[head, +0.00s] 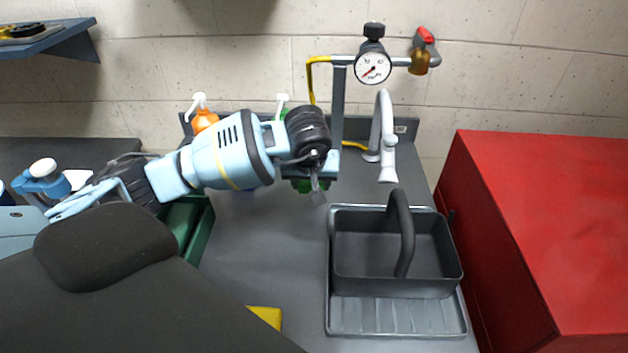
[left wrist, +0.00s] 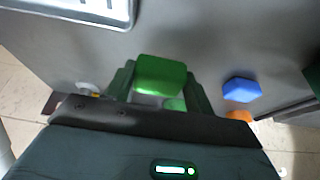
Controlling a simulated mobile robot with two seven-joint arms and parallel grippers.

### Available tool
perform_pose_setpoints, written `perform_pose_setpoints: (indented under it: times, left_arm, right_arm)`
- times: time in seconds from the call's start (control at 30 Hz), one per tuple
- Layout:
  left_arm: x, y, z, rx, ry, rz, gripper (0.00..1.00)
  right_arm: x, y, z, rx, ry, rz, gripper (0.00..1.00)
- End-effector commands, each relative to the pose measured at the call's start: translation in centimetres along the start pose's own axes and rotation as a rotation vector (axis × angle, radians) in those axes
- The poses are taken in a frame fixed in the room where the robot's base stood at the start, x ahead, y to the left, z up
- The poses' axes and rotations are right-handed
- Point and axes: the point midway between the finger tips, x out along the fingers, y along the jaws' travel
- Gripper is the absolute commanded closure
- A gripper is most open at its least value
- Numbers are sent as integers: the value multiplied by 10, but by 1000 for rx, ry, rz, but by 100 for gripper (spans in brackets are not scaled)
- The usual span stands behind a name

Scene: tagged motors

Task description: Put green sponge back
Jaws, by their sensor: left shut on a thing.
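The green sponge (left wrist: 160,75) sits between the two dark fingers of my left gripper (left wrist: 160,88) in the left wrist view. The gripper is shut on it. In the head view my left gripper (head: 316,180) is over the grey counter, left of the tap and the caddy. Green parts show below and around its wrist there, but the arm hides most of the sponge. My right gripper is not in view.
A dark caddy (head: 390,286) with an upright handle stands on a ribbed tray (head: 400,316). A tap (head: 386,140) and gauge (head: 373,68) rise behind. A red cabinet (head: 550,220) bounds the right. A blue block (left wrist: 241,89) lies near the sponge. A yellow item (head: 266,316) is in front.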

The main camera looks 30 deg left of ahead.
Motion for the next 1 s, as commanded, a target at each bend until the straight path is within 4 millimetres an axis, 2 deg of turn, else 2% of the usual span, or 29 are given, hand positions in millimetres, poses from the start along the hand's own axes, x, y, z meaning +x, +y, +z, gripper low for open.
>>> perform_pose_setpoints:
  times: [0.1,0.3,0.63,0.83,1.0]
  left_arm:
    - [9,3,-18,-3,0,0,75]
    - [17,4,-32,-1,0,0,75]
    - [22,6,-41,-2,0,1,75]
    - [48,5,-29,1,-2,0,75]
    - [54,5,-28,-1,2,1,75]
  right_arm:
    - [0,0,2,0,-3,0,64]
    - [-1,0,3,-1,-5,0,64]
    - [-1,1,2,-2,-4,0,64]
    - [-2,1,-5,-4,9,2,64]
    - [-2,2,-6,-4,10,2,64]
